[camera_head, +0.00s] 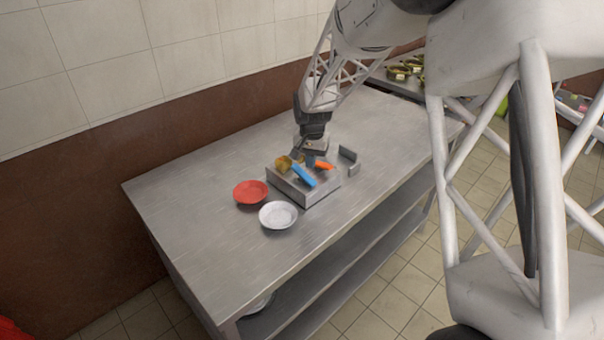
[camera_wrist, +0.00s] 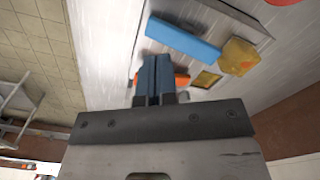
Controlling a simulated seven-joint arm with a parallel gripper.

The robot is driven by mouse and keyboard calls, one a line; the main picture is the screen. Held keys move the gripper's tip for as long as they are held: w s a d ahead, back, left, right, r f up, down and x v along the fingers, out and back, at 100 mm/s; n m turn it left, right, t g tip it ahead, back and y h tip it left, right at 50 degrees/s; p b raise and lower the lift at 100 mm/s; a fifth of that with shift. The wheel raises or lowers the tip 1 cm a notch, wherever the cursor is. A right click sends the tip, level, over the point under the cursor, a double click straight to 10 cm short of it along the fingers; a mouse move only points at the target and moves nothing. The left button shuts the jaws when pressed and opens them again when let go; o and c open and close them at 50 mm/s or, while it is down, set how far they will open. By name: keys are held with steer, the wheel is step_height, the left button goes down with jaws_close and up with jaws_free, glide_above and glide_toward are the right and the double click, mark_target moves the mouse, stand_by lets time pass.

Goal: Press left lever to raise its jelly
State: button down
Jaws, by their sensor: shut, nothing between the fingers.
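A low grey box (camera_head: 315,190) on the steel table carries a blue lever (camera_head: 304,176) on its left and an orange lever (camera_head: 324,165) to the right. A yellow-brown jelly block (camera_head: 283,163) sits at the box's back left, beyond the blue lever's far end. In the wrist view the blue lever (camera_wrist: 183,38) lies near the yellow block (camera_wrist: 240,57), and a flat yellow patch (camera_wrist: 207,79) shows in the box. My gripper (camera_head: 297,153) is shut and empty, above the back of the box. Its fingers (camera_wrist: 153,66) partly hide the orange lever (camera_wrist: 181,80).
A red bowl (camera_head: 251,191) and a white bowl (camera_head: 278,214) stand left of and in front of the box. A grey bracket (camera_head: 349,160) stands at its right. The table's left part (camera_head: 180,192) is clear. Another counter with yellowish items (camera_head: 401,71) is behind.

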mark_target(311, 180)
steer(key=shift+r, duration=1.4)
steer(key=shift+r, duration=0.1)
steer(key=s+d+r+n+t, duration=0.1)
steer(key=s+d+r, duration=0.4)
steer(key=s+r, duration=0.3)
steer(key=s+d+r, duration=0.5)
steer(key=s+d, duration=0.1)
steer(key=s, duration=0.5)
steer(key=s+d+n, duration=0.1)
steer(key=s+d, duration=0.2)
steer(key=s, duration=0.9)
steer(key=s+d+r+t, duration=0.1)
steer(key=s+d, duration=0.2)
steer(key=s, duration=1)
steer(key=shift+d+r+n+t, duration=0.15)
steer(key=shift+d+n+t, duration=0.15)
steer(key=shift+d+n, duration=0.1)
